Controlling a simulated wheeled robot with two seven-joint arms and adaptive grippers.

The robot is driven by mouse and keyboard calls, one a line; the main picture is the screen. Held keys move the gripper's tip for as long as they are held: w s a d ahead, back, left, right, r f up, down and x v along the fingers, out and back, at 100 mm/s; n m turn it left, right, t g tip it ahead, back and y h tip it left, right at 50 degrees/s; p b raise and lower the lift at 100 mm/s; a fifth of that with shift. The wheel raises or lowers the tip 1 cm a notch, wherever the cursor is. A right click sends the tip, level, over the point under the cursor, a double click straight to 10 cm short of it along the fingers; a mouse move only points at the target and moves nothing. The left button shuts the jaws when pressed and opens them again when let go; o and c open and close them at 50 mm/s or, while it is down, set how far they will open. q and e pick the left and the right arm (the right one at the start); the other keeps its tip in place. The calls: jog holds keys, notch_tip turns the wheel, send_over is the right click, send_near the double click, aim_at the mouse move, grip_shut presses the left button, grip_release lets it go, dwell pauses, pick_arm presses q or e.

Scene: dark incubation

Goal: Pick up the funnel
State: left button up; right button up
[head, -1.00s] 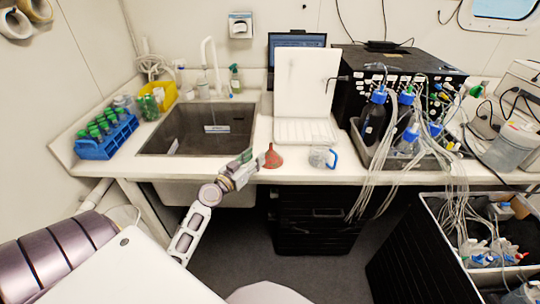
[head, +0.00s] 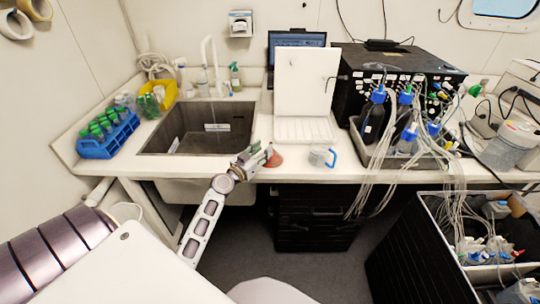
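The red-orange funnel (head: 274,162) stands wide end down on the white counter, near its front edge and right of the sink. My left gripper (head: 263,151) is at the funnel's left side, close to its upper part. Its fingers look spread apart, and one partly covers the funnel's narrow spout. I cannot tell whether a finger touches the funnel. My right gripper is not in view.
A clear cup with a blue handle (head: 322,157) stands right of the funnel. A white stand (head: 303,100) is behind it. The sink (head: 203,128) lies left, with a blue tube rack (head: 108,136) beyond. Bottles with tubing stand in a grey tray (head: 428,160) at right.

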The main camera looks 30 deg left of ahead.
pick_arm(q)
jog(key=shift+w, duration=0.15)
jog(key=shift+w+d+r+p, duration=0.1)
jog(key=shift+w+p, duration=0.25)
jog(key=shift+w, duration=0.1)
jog(key=shift+w+d+r+p, duration=0.15)
jog(key=shift+w+p, duration=0.35)
jog(key=shift+w, duration=0.45)
jog(key=shift+w+f, duration=0.2)
jog(key=shift+w, duration=0.85)
grip_shut()
